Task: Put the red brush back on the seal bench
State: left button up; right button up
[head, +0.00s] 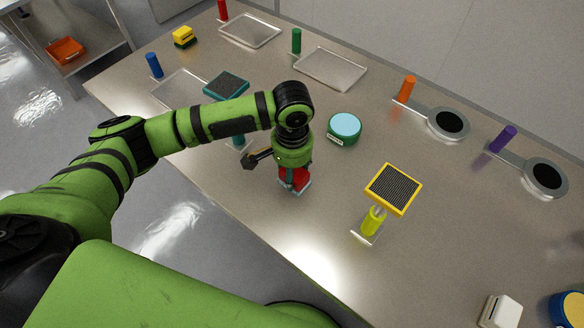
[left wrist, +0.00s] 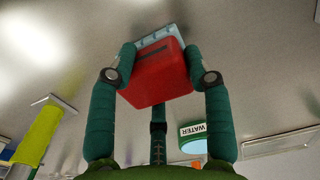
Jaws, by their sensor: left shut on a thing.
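The red brush (head: 301,180) is a red block with a pale blue-grey part at its lower end. My left gripper (head: 293,179) points down over the near side of the steel bench (head: 240,252) and is shut on the brush. In the left wrist view the red brush (left wrist: 160,78) sits between the two dark teal fingers of my left gripper (left wrist: 158,68), its pale part (left wrist: 158,38) toward the bench top. I cannot tell whether it touches the bench. My right gripper is not in view.
A yellow-framed mesh pad (head: 393,189) on a lime handle stands right of the gripper. A teal tub with a light blue lid (head: 345,125), marked WATER, stands behind it. Trays (head: 330,68) and round-headed tools (head: 448,123) lie farther back. The front middle of the bench is bare.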

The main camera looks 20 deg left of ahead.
pick_arm(q)
jog(key=o, duration=1.3)
jog(key=shift+f, duration=0.1)
notch_tip(320, 180, up, 12)
jog(key=shift+d+r+b, duration=0.1)
jog(key=shift+r+b, duration=0.05)
jog(key=shift+b, duration=0.95)
